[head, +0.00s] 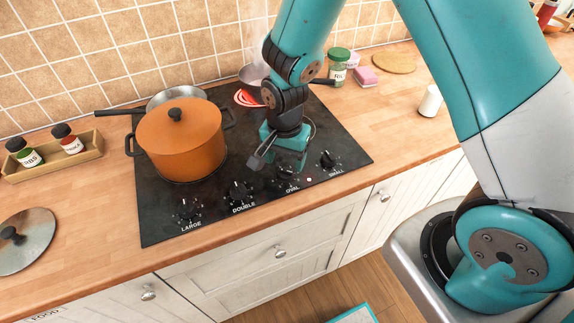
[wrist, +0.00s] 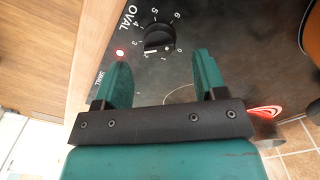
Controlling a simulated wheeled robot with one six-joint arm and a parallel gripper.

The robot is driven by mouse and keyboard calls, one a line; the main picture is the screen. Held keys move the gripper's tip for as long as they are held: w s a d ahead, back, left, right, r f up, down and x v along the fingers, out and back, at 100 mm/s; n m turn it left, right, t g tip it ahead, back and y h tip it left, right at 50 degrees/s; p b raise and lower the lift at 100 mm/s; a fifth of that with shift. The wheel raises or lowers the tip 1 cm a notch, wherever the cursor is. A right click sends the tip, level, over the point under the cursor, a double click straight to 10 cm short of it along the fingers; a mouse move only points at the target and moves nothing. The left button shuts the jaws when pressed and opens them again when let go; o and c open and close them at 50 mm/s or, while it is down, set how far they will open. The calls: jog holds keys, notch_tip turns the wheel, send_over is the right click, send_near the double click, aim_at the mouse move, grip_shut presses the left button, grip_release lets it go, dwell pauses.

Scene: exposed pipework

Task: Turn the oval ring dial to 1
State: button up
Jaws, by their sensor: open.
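The oval ring dial (wrist: 160,38) is a black knob ringed by white numerals, with "OVAL" printed beside it. A pale mark shows on its lower left in the wrist view, but I cannot tell exactly which numeral it meets. My gripper (head: 285,158) points down above the hob's front edge. Its two green fingers are open and empty. In the wrist view my gripper (wrist: 162,58) has the dial just beyond the gap between its fingertips, apart from both fingers.
The LARGE (head: 187,209), DOUBLE (head: 237,190) and SMALL (head: 328,158) dials line the black hob's front. An orange pot (head: 180,138) stands close on the left. A ring glows red (head: 248,98) behind my gripper. A red light (wrist: 120,52) is lit near the oval dial.

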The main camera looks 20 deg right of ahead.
aim_at(286, 170)
jog(key=shift+f, duration=2.1)
jog(key=c, duration=0.9)
jog(key=shift+d, duration=0.25)
jog(key=shift+a, duration=0.15)
